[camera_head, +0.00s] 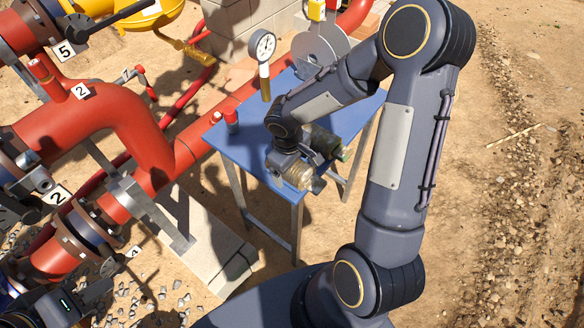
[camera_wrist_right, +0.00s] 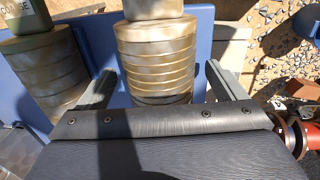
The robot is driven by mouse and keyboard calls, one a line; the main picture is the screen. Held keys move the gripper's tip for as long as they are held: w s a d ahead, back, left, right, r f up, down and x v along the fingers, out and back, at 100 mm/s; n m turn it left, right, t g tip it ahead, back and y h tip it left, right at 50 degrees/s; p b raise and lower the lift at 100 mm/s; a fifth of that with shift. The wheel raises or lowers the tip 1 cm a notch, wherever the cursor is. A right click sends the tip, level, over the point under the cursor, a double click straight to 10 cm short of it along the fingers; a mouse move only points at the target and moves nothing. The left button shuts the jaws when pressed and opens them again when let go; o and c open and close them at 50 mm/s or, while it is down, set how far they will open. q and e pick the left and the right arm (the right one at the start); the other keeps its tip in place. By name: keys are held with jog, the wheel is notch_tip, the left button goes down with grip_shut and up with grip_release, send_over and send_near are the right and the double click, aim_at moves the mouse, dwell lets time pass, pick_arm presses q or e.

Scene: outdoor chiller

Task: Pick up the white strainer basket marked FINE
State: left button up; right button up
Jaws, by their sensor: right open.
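A ribbed, tan-and-white weathered strainer basket with a pale end (camera_wrist_right: 158,55) lies on the blue table, between the open fingers of my right gripper (camera_wrist_right: 158,75) in the right wrist view. No marking is readable on it. It also shows in the head view (camera_head: 299,176), at the table's near edge, partly hidden by my right gripper (camera_head: 290,160).
Red pipes (camera_head: 130,110) with number tags stand close on the left. Gravelly ground on the right is open.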

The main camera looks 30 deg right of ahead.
jog(key=shift+c, duration=0.4)
jog(key=c, duration=1.1)
jog(key=shift+r, duration=0.15)
